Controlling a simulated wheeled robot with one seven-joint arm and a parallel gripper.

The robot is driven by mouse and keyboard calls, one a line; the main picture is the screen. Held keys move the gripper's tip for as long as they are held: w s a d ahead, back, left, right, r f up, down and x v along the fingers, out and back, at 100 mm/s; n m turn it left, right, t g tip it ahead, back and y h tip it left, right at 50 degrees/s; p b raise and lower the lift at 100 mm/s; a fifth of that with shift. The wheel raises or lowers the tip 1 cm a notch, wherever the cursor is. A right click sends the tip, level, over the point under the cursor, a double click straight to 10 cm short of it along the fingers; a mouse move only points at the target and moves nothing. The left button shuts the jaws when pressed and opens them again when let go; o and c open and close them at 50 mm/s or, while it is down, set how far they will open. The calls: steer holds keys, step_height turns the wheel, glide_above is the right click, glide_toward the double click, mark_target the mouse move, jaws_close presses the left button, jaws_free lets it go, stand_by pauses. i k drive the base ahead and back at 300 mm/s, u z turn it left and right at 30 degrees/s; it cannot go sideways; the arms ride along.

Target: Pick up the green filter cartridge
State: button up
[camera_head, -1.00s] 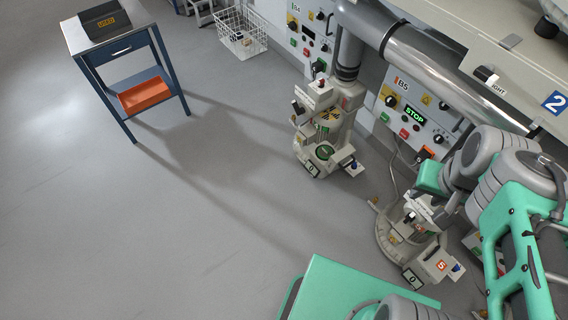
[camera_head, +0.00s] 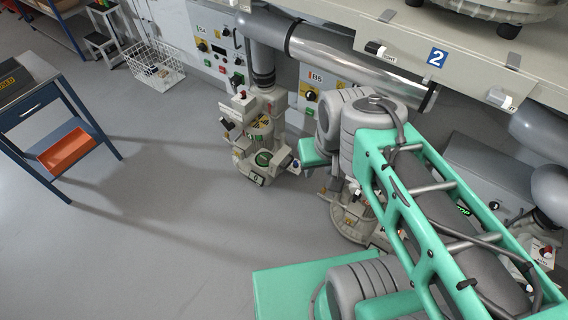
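I cannot make out a separate green filter cartridge for certain. A round green part (camera_head: 263,158) shows low on the front of the beige blower unit (camera_head: 258,128), which stands upright at the middle of the view; I cannot tell if it is the cartridge. A second blower unit (camera_head: 352,218) stands to the right, largely hidden behind my teal and grey arm. My arm fills the right of the view. My gripper does not show.
A blue table (camera_head: 40,103) with an orange tray (camera_head: 66,150) on its lower shelf stands at the left. A white wire basket (camera_head: 155,66) is on the floor at the back. Control panels and pipes line the wall. A beige shelf (camera_head: 400,45) overhangs at the upper right.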

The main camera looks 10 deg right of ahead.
mark_target(263, 159)
steer(key=z, duration=0.3)
steer(key=k, duration=0.3)
steer(key=u, duration=1.75)
steer(key=i, duration=1.8)
steer(key=z, duration=0.25)
